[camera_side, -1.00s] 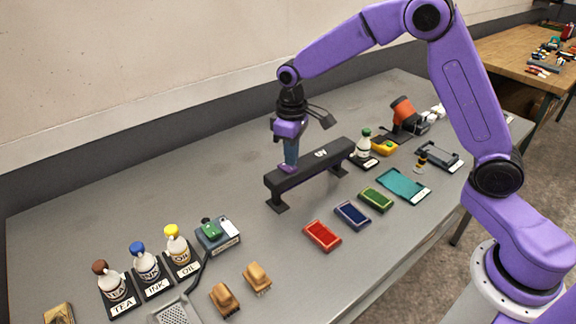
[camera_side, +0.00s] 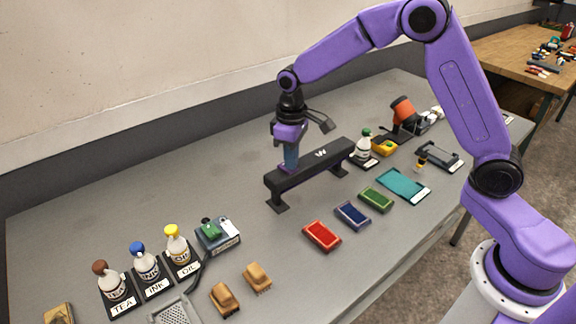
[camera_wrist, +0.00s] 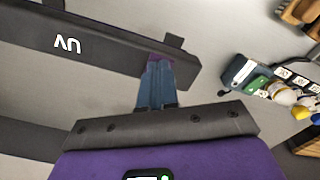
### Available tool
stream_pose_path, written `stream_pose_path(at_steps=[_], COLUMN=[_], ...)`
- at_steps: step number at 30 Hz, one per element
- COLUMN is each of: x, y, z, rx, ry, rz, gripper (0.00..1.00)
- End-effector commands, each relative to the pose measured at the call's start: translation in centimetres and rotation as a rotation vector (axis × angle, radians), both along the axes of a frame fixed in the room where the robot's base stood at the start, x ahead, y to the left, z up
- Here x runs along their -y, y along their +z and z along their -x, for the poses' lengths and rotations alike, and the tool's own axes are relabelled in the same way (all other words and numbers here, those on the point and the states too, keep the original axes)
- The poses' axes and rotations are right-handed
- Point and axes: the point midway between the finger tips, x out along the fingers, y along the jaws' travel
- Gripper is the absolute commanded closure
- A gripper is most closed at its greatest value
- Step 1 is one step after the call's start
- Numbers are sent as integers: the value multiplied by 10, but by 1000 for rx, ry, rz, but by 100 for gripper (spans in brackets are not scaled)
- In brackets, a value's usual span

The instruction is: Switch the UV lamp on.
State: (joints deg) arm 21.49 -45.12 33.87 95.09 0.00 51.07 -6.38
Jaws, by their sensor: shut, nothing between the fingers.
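The UV lamp (camera_side: 322,160) is a long black bar on two feet, with a white "UV" mark on top. It also shows in the wrist view (camera_wrist: 105,48). My gripper (camera_side: 289,168) is shut and empty, pointing down at the near-left end of the bar. In the wrist view, the blue fingertips (camera_wrist: 158,66) are at a small purple patch (camera_wrist: 160,57) on the bar's top, which they partly cover. They look in contact with it or very close. I see no clear glow below the bar; its underside is hidden.
Bottles labelled TEA, INK and OIL (camera_side: 147,262) stand at front left, beside a blue-grey box with a green part (camera_side: 218,235). Red (camera_side: 322,236), blue (camera_side: 352,215) and green (camera_side: 375,199) pads lie right of the lamp. The grey table behind it is clear.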

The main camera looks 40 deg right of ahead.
Motion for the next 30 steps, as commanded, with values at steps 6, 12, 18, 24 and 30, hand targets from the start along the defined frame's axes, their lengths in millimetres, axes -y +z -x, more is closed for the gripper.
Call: stream_pose_path(at_steps=[6, 12, 18, 24, 30], x=[0, 0, 0, 0, 0], y=[-3, -5, -8, -9, 2], z=[0, 0, 0, 0, 0], rx=[0, 1, 1, 0, 1], ry=[0, 0, 0, 0, 0], rz=[0, -1, -1, 0, -1], gripper=[100, 100, 100, 100, 100])
